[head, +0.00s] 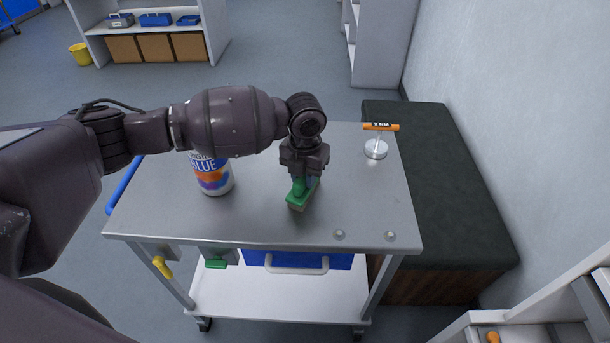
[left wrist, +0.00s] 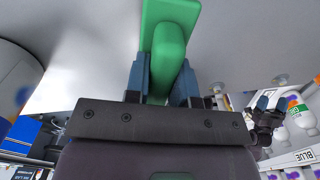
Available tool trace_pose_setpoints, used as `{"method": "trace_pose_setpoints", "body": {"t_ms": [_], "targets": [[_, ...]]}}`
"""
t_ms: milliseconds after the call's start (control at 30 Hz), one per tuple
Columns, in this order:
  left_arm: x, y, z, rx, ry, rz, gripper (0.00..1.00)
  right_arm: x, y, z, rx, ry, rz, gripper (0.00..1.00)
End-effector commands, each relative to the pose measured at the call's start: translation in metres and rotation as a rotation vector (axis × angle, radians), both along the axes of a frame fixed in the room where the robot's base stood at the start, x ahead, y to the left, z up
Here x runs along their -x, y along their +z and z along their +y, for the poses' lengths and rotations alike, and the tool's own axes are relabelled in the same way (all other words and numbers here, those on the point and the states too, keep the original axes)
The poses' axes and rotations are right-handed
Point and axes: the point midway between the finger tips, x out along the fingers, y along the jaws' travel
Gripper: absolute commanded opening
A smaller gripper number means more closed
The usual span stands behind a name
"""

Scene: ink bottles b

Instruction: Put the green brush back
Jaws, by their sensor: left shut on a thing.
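The green brush (head: 301,194) is in my left gripper (head: 303,178), with its block low over the cart top (head: 255,220). I cannot tell whether it touches the surface. In the left wrist view the two blue-grey fingers of my left gripper (left wrist: 160,84) are closed on either side of the brush's green handle (left wrist: 168,50). My right gripper is not in the head view; a small dark gripper shape (left wrist: 264,118) at the right of the left wrist view looks like it, but its jaws are unclear.
A white bottle labelled BLUE (head: 214,180) stands left of the brush. An orange-handled tool (head: 381,127) stands at the back right. A yellow hook-like piece (head: 162,267) and a green piece (head: 216,264) hang below the front edge. A dark padded bench (head: 430,190) is right of the cart.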

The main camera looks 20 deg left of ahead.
Motion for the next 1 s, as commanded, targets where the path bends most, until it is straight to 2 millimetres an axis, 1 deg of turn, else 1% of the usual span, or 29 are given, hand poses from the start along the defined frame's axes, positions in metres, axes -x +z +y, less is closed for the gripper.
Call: {"method": "trace_pose_setpoints", "body": {"t_ms": [267,300,433,767,867,1000], "targets": [[-0.001,-0.001,0.0,0.0,0.0,-0.002,0.04,-0.003,0.003,0.001,-0.001,0.0,-0.007,0.73],[-0.001,-0.001,0.0,0.0,0.0,-0.002,0.29,-0.003,0.003,0.001,-0.001,0.0,-0.008,0.73],[-0.001,-0.001,0.0,0.0,0.0,-0.002,0.49,-0.003,0.003,0.001,-0.003,-0.001,-0.009,0.73],[-0.001,0.002,0.0,0.0,0.0,-0.004,0.49,-0.004,0.004,0.002,-0.004,-0.001,-0.01,0.73],[-0.001,0.012,0.0,0.001,0.0,-0.006,0.49,-0.004,0.006,0.002,-0.004,-0.001,-0.013,0.73],[-0.002,0.036,0.0,0.001,0.001,-0.008,0.49,-0.006,0.01,0.002,-0.004,-0.001,-0.019,0.73]]}}
